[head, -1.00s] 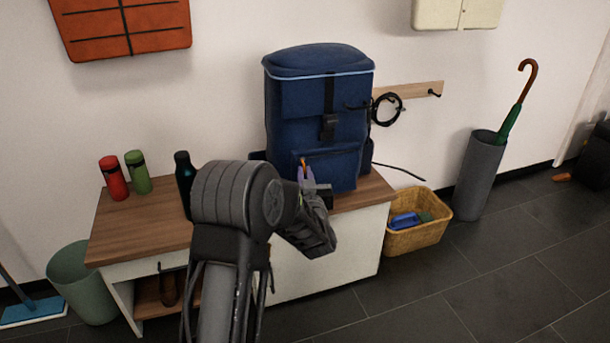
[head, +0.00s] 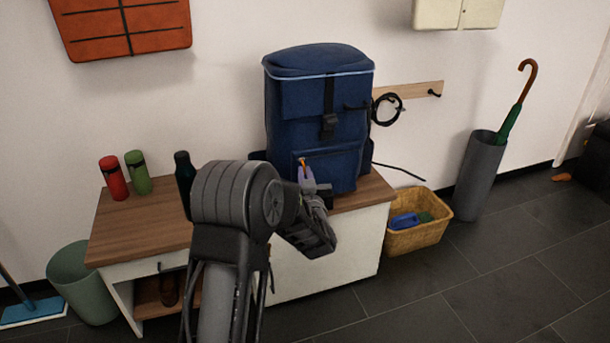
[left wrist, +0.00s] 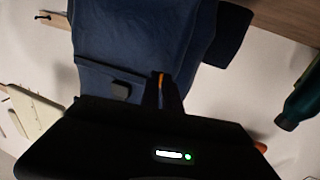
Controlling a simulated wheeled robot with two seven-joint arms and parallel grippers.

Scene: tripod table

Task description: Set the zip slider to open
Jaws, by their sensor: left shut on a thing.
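The blue backpack (head: 318,112) stands upright on the wooden bench top. Its front pocket has a zip near the pocket's upper edge, with a small orange zip slider pull (head: 302,162) toward the left end. My left gripper (head: 305,174) reaches up to the pocket from the front and is shut on the zip slider. In the left wrist view the orange pull (left wrist: 161,79) shows between the dark fingertips (left wrist: 162,88), against the backpack fabric (left wrist: 125,50). The fingers hide most of the slider body. My right gripper is not in view.
A dark bottle (head: 184,178), a green bottle (head: 138,172) and a red bottle (head: 114,178) stand on the bench (head: 135,228) left of the backpack. A wicker basket (head: 425,237) and umbrella stand (head: 478,178) are on the right floor.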

